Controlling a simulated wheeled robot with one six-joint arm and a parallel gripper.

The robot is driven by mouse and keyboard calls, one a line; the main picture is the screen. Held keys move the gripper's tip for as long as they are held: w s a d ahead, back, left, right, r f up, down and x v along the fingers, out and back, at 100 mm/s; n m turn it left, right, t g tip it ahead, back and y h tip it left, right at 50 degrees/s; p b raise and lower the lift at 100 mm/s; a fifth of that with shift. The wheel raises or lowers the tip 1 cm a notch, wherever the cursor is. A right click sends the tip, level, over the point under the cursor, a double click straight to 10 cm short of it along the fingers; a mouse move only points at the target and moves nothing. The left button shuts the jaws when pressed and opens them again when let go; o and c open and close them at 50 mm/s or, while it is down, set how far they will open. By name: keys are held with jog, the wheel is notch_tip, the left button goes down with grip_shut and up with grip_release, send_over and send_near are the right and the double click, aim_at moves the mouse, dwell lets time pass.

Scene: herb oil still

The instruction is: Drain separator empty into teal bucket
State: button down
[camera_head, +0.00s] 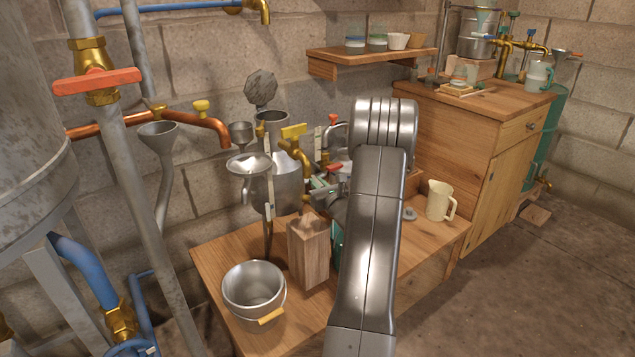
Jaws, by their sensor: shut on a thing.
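The separator (288,190) is a grey metal can at the back of the wooden bench, with a yellow-handled brass tap (292,142) in front of its upper part. My gripper (322,194) is at its right side, low down, partly hidden by my arm. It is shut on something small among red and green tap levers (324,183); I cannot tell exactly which. A strip of teal (336,243), likely the teal bucket, shows below my gripper between the wooden block and my arm. Most of it is hidden, as are any stream and the liquid level.
A grey bucket (240,287) with a yellow grip stands at the bench's front left. A wooden block (308,254) stands beside it. A cream jug (439,201) is on the right. Pipes and a red-handled valve (97,81) crowd the left.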

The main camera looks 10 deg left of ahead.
jog(key=n+g+y+p, duration=0.1)
jog(key=n+g+y, duration=0.1)
jog(key=n+g+y+p, duration=0.1)
jog(key=n+g+y, duration=0.1)
jog(key=g, duration=0.1)
jog(key=shift+w+d+r+y, duration=0.1)
jog(key=shift+w+d+y, duration=0.05)
jog(key=shift+y, duration=0.15)
jog(key=shift+n+g+y+p, duration=0.75)
jog(key=shift+n+g+y, duration=0.35)
jog(key=shift+n+g, duration=0.95)
jog(key=shift+w+g, duration=0.1)
jog(key=shift+g, duration=0.55)
jog(key=c, duration=1.5)
grip_release()
jog(key=shift+o, duration=0.2)
jog(key=p+v, duration=0.2)
jog(key=v, duration=1.1)
jog(key=shift+d+f, duration=0.25)
jog(key=shift+d, duration=0.15)
